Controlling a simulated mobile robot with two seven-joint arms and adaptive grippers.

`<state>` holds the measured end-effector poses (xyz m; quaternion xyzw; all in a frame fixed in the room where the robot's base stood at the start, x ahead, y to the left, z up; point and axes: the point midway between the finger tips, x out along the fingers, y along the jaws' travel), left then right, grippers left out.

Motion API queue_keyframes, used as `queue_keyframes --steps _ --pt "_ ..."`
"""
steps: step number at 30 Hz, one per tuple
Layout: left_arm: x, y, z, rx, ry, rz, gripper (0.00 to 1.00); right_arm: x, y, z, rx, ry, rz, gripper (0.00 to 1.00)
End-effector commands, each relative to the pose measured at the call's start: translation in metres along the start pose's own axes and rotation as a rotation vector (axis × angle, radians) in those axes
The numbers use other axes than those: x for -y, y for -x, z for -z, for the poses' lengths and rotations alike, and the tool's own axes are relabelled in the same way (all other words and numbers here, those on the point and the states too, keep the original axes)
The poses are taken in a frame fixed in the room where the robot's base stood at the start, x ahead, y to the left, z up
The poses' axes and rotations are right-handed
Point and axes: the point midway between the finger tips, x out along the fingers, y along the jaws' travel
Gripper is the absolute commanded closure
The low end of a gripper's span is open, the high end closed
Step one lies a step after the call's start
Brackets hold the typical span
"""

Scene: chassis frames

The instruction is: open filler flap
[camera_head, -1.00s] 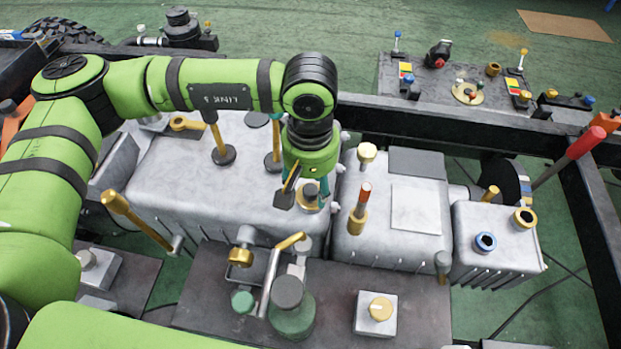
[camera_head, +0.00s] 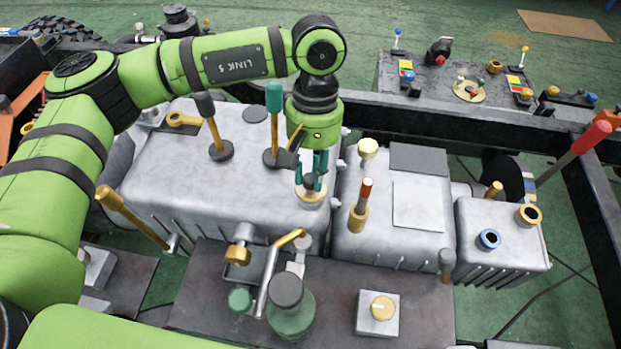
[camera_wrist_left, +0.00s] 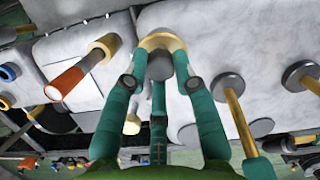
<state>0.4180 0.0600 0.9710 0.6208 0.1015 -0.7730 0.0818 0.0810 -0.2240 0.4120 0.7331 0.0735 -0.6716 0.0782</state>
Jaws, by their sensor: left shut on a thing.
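The filler looks to be a gold ring (camera_head: 311,198) with a dark grey cap (camera_head: 310,181) on top of the large grey housing (camera_head: 190,170). My left gripper (camera_head: 313,182), with teal fingers, comes down from above and is shut on the grey cap. In the left wrist view the fingers (camera_wrist_left: 158,70) surround the grey cap (camera_wrist_left: 160,66), and the gold ring (camera_wrist_left: 162,41) shows just beyond it. The fingers partly hide the cap, so I cannot tell whether it is lifted from the ring. My right gripper is out of view.
Two levers, one black-tipped (camera_head: 204,105) and one teal-tipped (camera_head: 274,98), stand left of the gripper. A red-tipped gold post (camera_head: 362,205) stands at its right. A bent gold-ended handle (camera_head: 276,268) and a green bottle (camera_head: 291,312) are in front. A dark frame beam (camera_head: 430,120) runs behind.

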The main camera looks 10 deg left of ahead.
Motion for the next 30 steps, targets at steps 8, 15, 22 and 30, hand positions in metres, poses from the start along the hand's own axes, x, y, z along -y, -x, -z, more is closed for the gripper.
queue_keyframes --steps 8,15,22,30 --pt "-0.004 0.005 0.015 0.195 0.004 0.052 1.00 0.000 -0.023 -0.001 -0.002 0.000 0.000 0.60" --pt "-0.005 0.010 0.022 0.312 0.004 0.085 1.00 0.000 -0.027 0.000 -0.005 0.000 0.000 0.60" --pt "-0.006 0.011 0.025 0.370 0.004 0.101 1.00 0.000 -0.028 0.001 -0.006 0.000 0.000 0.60" --pt "-0.006 0.011 0.027 0.385 0.004 0.104 1.00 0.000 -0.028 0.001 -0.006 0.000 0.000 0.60"
